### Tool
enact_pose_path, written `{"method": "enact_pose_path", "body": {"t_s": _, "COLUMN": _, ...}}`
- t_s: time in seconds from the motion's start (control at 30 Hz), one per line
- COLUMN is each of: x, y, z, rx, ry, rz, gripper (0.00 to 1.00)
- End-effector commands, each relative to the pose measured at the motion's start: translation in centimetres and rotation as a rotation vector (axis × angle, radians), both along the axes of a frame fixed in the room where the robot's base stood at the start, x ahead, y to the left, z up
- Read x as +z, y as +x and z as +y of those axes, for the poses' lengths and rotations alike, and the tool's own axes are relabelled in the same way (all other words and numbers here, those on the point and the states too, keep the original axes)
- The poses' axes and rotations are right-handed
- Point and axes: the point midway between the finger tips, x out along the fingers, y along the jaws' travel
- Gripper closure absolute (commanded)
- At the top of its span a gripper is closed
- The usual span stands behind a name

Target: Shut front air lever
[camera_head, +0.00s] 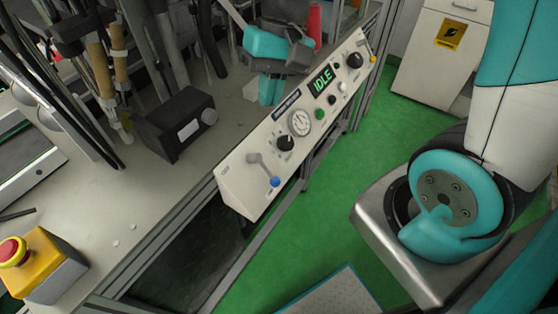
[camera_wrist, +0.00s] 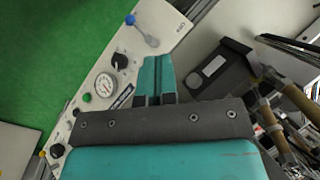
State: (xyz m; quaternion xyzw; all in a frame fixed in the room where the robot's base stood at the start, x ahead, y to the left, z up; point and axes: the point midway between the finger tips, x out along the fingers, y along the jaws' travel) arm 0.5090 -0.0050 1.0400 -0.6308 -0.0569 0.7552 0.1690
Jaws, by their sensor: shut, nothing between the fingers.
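The front air lever is a grey handle (camera_head: 262,168) with a blue knob (camera_head: 275,181), at the near end of a white control panel (camera_head: 240,186). It slants down and right from its pivot in the head view. In the wrist view the lever (camera_wrist: 147,36) and its blue knob (camera_wrist: 130,19) are at the top, beyond the fingertips. My gripper (camera_head: 270,98) is shut and empty, its teal fingers above the bench side of the panel, apart from the lever. The shut fingers (camera_wrist: 156,60) point toward the panel's lever end in the wrist view. The small labels are unreadable.
A black box (camera_head: 175,122) and hanging tools stand on the bench left of the panel. A yellow box with a red button (camera_head: 42,262) is at lower left. Green floor (camera_head: 400,130) is open to the right.

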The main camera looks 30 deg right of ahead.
Motion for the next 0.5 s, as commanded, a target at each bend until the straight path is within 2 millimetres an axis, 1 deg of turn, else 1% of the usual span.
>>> {"method": "enact_pose_path", "body": {"t_s": 0.03, "x": -1.4, "y": 1.3, "z": -1.3, "rx": -0.097, "ry": -0.011, "rz": 0.063, "gripper": 1.0}}
{"method": "enact_pose_path", "body": {"t_s": 0.1, "x": -3.3, "y": 2.7, "z": -2.9, "rx": -0.231, "ry": -0.028, "rz": 0.142, "gripper": 1.0}}
{"method": "enact_pose_path", "body": {"t_s": 0.2, "x": -5.9, "y": 4.2, "z": -5.1, "rx": -0.399, "ry": -0.051, "rz": 0.245, "gripper": 1.0}}
{"method": "enact_pose_path", "body": {"t_s": 0.33, "x": -8.7, "y": 5.2, "z": -7.4, "rx": -0.562, "ry": -0.073, "rz": 0.347, "gripper": 1.0}}
{"method": "enact_pose_path", "body": {"t_s": 0.4, "x": -9.8, "y": 5.5, "z": -8.2, "rx": -0.623, "ry": -0.082, "rz": 0.384, "gripper": 1.0}}
{"method": "enact_pose_path", "body": {"t_s": 0.5, "x": -10.7, "y": 5.7, "z": -8.9, "rx": -0.672, "ry": -0.09, "rz": 0.416, "gripper": 1.0}}
